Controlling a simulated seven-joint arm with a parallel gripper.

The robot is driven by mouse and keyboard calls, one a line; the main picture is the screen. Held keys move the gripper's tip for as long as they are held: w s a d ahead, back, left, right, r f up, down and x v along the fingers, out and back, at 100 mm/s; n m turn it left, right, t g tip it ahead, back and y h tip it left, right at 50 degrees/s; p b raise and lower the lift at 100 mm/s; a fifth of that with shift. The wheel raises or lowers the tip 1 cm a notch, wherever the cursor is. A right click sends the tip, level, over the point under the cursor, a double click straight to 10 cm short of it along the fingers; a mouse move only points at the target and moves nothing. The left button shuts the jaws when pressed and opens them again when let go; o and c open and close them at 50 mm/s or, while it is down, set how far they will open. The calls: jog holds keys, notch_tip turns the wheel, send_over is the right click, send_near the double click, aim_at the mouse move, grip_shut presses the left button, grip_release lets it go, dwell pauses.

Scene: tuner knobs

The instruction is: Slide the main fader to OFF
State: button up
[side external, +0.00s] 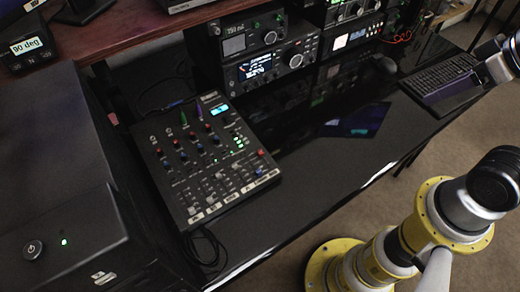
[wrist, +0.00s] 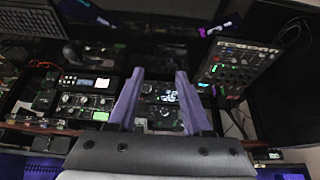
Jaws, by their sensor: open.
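The black mixer (side external: 205,155) lies on the dark desk, left of centre in the side external view. It has coloured knobs, a small lit cyan screen and green lights. Several pale fader caps (side external: 222,188) sit along its near end. The labels are too small to read, so I cannot tell which is the main fader or where OFF is. In the wrist view the mixer (wrist: 240,62) is at the upper right. My gripper (wrist: 160,72) shows there with two purple fingers spread apart and nothing between them. It is away from the mixer.
Stacked radio units (side external: 270,62) stand behind the mixer, and a keyboard (side external: 440,82) lies at the far right. A flat dark tablet-like panel (side external: 355,121) lies mid-desk. A large black case (side external: 62,210) stands left of the mixer. The desk right of the mixer is mostly clear.

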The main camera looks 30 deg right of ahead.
dwell(0.4)
jog(key=w+a+r+m, duration=0.2)
jog(key=w+r, duration=0.4)
jog(key=w, duration=0.3)
jog(key=n+g, duration=0.2)
jog(key=g, duration=0.4)
send_over(260, 152)
notch_tip(260, 152, down, 19)
notch_tip(260, 152, down, 14)
jog(key=shift+r, duration=0.2)
grip_shut()
